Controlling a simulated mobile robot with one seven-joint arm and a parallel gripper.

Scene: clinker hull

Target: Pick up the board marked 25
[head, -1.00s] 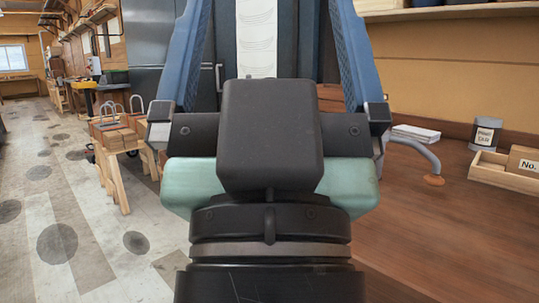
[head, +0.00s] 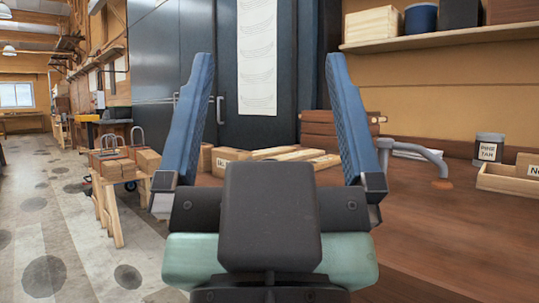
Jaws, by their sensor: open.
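My gripper (head: 268,62) is open and empty, its two blue fingers pointing up and away in the middle of the head view. Behind it on the brown bench lie several pale wooden pieces (head: 290,153), partly hidden by the gripper body. A stack of reddish-brown boards (head: 335,128) sits behind them, close to the right finger, which hides part of it. I cannot read a 25 on any board, so I cannot tell which one is marked 25. My gripper appears well short of these pieces and touches none.
The bench (head: 450,235) is clear at the right front. A curved grey metal rod (head: 425,153), a PINE TAR can (head: 489,147) and a wooden box (head: 510,180) stand there. A shelf (head: 420,40) hangs above. A trestle with brown blocks (head: 118,168) stands left on open floor.

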